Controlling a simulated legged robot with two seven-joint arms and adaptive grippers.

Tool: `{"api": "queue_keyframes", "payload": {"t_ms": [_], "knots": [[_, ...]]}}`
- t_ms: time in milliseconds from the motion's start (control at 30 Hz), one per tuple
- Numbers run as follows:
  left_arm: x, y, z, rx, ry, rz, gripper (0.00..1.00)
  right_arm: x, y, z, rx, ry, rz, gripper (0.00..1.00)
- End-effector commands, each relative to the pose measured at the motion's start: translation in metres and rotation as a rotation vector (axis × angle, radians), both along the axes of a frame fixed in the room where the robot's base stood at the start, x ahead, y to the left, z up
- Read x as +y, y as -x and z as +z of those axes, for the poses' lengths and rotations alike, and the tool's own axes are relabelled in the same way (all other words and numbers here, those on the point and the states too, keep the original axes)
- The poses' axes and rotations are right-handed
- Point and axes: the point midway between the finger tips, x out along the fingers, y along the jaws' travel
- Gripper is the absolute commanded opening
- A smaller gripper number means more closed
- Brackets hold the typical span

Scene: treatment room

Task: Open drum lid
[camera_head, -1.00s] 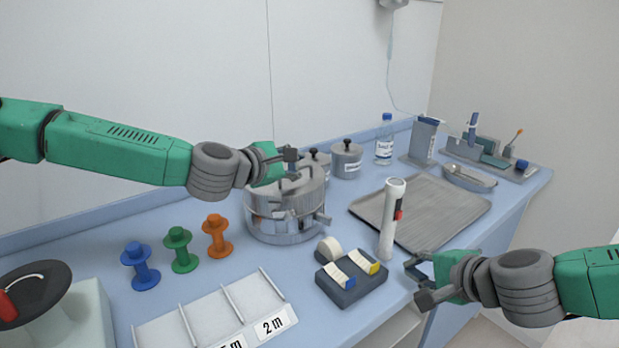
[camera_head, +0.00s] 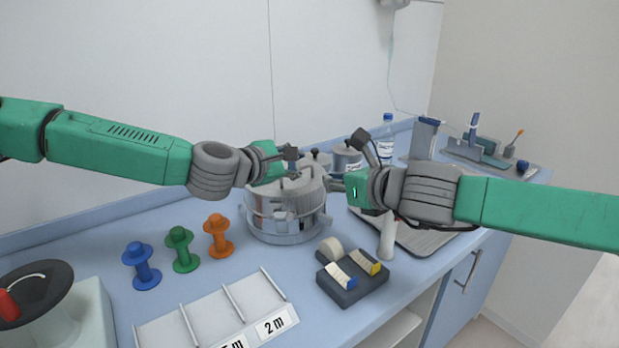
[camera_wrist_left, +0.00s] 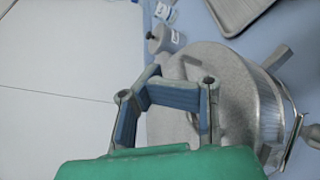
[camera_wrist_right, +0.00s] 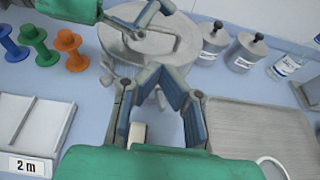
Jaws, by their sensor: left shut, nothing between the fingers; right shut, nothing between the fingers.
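The steel drum (camera_head: 285,225) stands on the blue counter, its round grey lid (camera_head: 308,188) resting on top. The lid also shows in the left wrist view (camera_wrist_left: 232,75) and the right wrist view (camera_wrist_right: 183,45). My left gripper (camera_head: 290,163) is shut and empty at the lid's upper side; whether it touches the lid is unclear. My right gripper (camera_head: 346,168) is shut and empty just right of the drum's upper rim. In the right wrist view its fingers (camera_wrist_right: 158,75) meet in a V in front of the drum. The left gripper partly hides the lid.
Two lidded canisters (camera_head: 346,157) stand behind the drum. Blue, green and orange spools (camera_head: 218,236) are at left, with a divided tray (camera_head: 205,318) in front. A dark block with tape (camera_head: 352,285) and a white torch (camera_head: 387,240) are at right, near a metal tray (camera_head: 425,243).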

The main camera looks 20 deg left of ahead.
Motion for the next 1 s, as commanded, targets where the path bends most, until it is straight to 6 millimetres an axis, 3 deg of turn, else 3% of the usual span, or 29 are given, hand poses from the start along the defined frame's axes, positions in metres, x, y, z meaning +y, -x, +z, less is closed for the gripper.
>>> {"api": "queue_keyframes", "payload": {"t_ms": [200, 400, 1000], "knots": [[0.001, 0.001, -0.003, 0.005, 0.000, 0.000, 0.00, 0.034, -0.018, -0.014, -0.004, 0.005, 0.001, 0.00], [0.001, 0.001, -0.003, 0.005, -0.001, 0.001, 0.00, 0.055, -0.031, -0.023, -0.005, 0.005, 0.002, 0.00], [0.001, 0.001, -0.003, 0.006, -0.001, 0.001, 0.00, 0.065, -0.039, -0.026, -0.007, 0.004, 0.002, 0.00]]}}
